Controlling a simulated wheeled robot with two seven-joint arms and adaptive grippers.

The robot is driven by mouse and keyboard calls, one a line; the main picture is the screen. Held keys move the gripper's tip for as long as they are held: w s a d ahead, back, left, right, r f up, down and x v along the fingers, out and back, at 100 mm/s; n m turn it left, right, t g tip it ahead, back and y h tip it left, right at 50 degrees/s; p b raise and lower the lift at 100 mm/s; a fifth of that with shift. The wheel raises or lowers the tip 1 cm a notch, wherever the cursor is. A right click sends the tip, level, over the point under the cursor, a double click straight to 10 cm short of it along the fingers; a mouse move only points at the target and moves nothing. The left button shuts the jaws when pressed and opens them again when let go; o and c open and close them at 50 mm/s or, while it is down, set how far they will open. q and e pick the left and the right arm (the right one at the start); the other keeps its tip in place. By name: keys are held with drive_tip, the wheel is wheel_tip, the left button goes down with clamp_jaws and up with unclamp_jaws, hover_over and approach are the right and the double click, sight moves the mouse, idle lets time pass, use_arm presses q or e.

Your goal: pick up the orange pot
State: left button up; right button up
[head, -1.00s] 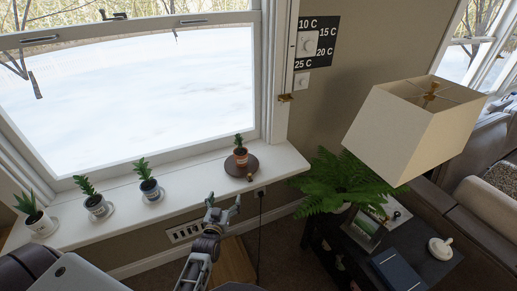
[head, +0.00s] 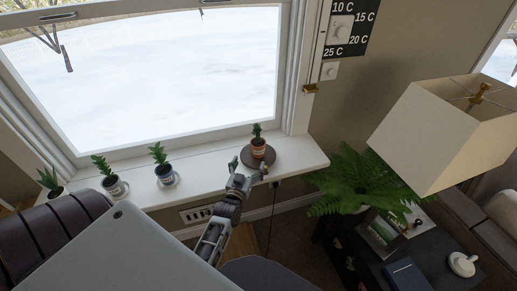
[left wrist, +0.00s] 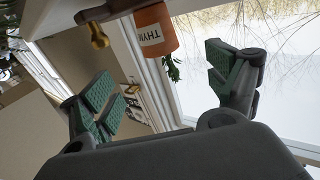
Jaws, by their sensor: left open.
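The orange pot (head: 258,149) holds a small green plant and stands upright on a round dark brown board (head: 273,161) at the right part of the white window sill. In the left wrist view the orange pot (left wrist: 154,31) appears turned, with a white label reading "THYM". My left gripper (head: 249,166) is open, just in front of the pot in the head view. In the left wrist view its green-padded fingers (left wrist: 163,82) are spread, with the pot beyond them and nothing between the pads. My right gripper is not in view.
Several other potted plants, one of them in a dark pot (head: 163,172), stand farther left on the sill (head: 210,165). A small gold piece (left wrist: 97,36) is near the pot. A fern (head: 355,180), a lamp (head: 440,130) and a dark side table (head: 430,255) are at right.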

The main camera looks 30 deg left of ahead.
sight(256, 148)
use_arm(q)
drive_tip(key=shift+b+x, duration=0.45)
drive_tip(key=shift+x, duration=0.4)
drive_tip(key=shift+b+x, duration=0.5)
drive_tip(key=shift+x, duration=0.6)
drive_tip(key=shift+w+a+b, duration=0.15)
drive_tip(key=shift+w+b, duration=0.2)
drive_tip(key=shift+w, duration=0.25)
drive_tip(key=shift+w+a, duration=0.1)
drive_tip(key=shift+w, duration=0.25)
drive_tip(key=shift+b+x, duration=0.65)
drive_tip(key=shift+x, duration=0.25)
drive_tip(key=shift+w+a+f, duration=0.1)
drive_tip(key=shift+w, duration=0.25)
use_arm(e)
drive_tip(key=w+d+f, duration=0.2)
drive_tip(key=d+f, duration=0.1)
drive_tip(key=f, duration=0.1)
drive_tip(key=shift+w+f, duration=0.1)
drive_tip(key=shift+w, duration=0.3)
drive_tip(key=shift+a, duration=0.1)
